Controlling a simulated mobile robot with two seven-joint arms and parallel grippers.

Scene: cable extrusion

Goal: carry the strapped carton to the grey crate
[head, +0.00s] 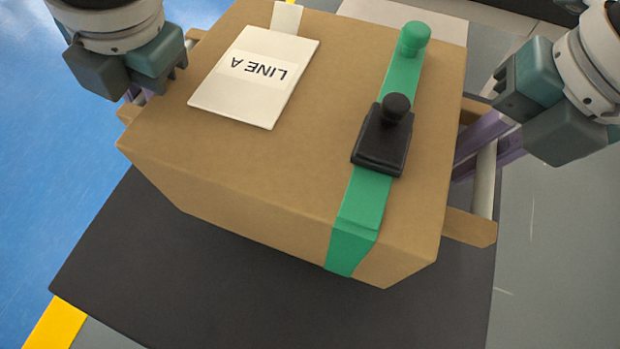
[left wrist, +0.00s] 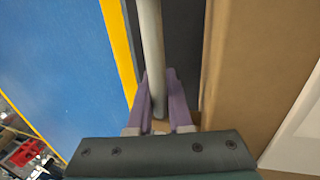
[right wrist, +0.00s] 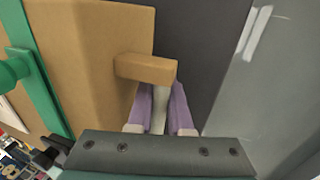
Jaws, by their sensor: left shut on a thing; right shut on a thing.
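The brown carton (head: 290,170) fills the middle of the head view. A green strap (head: 365,205) with a black buckle (head: 383,140) runs over it, and a white "LINE A" card (head: 255,75) lies on top. Each side has a pale bar handle on wooden brackets. My left gripper (head: 132,97) is shut on the left bar, which shows between its purple fingers in the left wrist view (left wrist: 150,50). My right gripper (head: 480,140) is shut on the right bar (right wrist: 159,112), beside a bracket (right wrist: 145,68). I cannot make out the grey crate.
A dark mat (head: 240,285) shows below the carton; I cannot tell whether they touch. Blue floor (head: 50,150) with a yellow stripe (head: 52,322) is at the left, and grey floor (head: 550,260) is at the right. Both look clear near the carton.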

